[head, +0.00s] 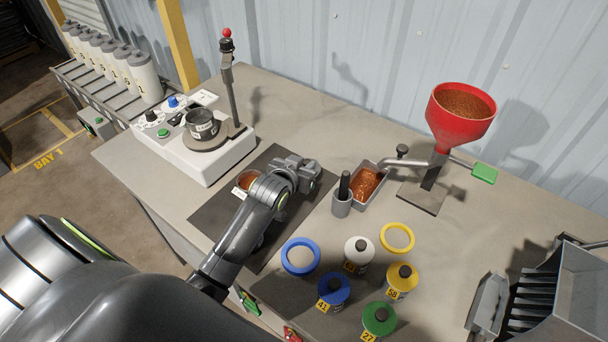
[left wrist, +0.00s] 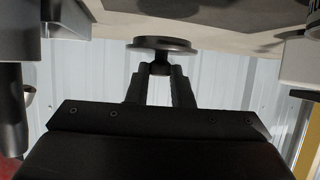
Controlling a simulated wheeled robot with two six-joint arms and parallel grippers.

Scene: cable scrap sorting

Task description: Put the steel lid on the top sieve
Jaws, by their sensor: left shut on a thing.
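My left gripper (head: 305,172) is over the dark mat, its fingers pointing away from the head camera. In the left wrist view my left gripper (left wrist: 160,75) is shut on the knob of a dark round lid (left wrist: 162,44), which sits just beyond the fingertips. The lid is hidden behind the gripper in the head view. A dark sieve (head: 201,126) with a white label stands on the round plate of the white shaker (head: 215,155). A labelled round container of copper-coloured grains (head: 247,181) sits on the mat, partly hidden by my left arm. My right gripper is not seen.
The shaker's upright post (head: 233,95) rises right behind the sieve. A grey tray of copper grains (head: 383,192) and a red hopper (head: 447,125) stand to the right. Several capped jars (head: 333,287) and a blue ring (head: 300,270) fill the front. Bare table lies behind the mat.

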